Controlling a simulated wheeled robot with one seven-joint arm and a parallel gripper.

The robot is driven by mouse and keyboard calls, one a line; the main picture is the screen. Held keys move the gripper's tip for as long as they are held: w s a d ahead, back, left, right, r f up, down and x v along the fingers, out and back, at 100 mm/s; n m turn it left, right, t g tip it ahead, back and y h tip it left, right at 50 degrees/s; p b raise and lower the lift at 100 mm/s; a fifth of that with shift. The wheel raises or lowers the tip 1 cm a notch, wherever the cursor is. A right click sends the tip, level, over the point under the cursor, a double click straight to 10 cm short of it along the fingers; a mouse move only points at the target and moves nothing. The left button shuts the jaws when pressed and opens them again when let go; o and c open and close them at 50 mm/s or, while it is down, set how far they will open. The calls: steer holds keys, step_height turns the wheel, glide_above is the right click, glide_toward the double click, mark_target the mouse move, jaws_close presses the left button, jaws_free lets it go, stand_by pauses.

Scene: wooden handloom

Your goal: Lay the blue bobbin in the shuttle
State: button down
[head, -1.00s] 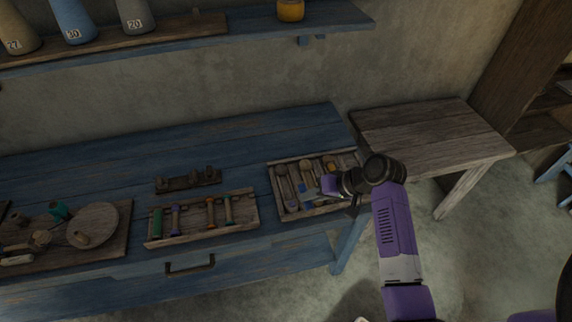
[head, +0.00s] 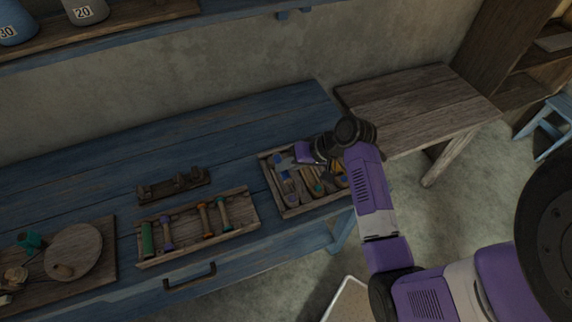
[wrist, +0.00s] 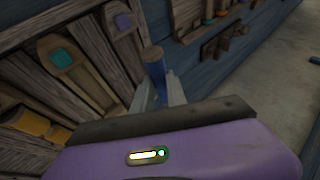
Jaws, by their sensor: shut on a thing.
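My gripper (wrist: 160,92) is shut on the blue bobbin (wrist: 158,73), which has a brown wooden end pointing up in the wrist view. In the head view my gripper (head: 287,160) is over the far-left part of a wooden tray (head: 288,212) at the bench's right end. The bobbin is too small there to make out clearly. The tray holds wooden, spoon-like pieces with coloured patches, one teal (wrist: 62,57) and one purple (wrist: 122,22) in the wrist view. I cannot tell which thing is the shuttle.
A bobbin rack (head: 190,252) with several coloured bobbins stands left of the tray. A dark pegged wooden stand (head: 172,186) is behind it. A board with a round disc (head: 74,252) lies at the left. A wooden side table (head: 420,105) adjoins the right. The bench back is clear.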

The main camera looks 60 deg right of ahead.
mark_target(280, 182)
step_height(280, 182, down, 3)
steer(key=b, duration=0.2)
steer(key=shift+b, duration=0.3)
steer(key=shift+f+b, duration=0.4)
steer(key=shift+f, duration=0.95)
steer(key=c, duration=1.3)
jaws_free()
steer(key=shift+s+f, duration=0.1)
steer(key=shift+o, duration=0.2)
steer(key=shift+s+f, duration=0.1)
steer(key=v, duration=0.8)
steer(key=shift+w+r, duration=0.2)
steer(key=shift+w, duration=0.05)
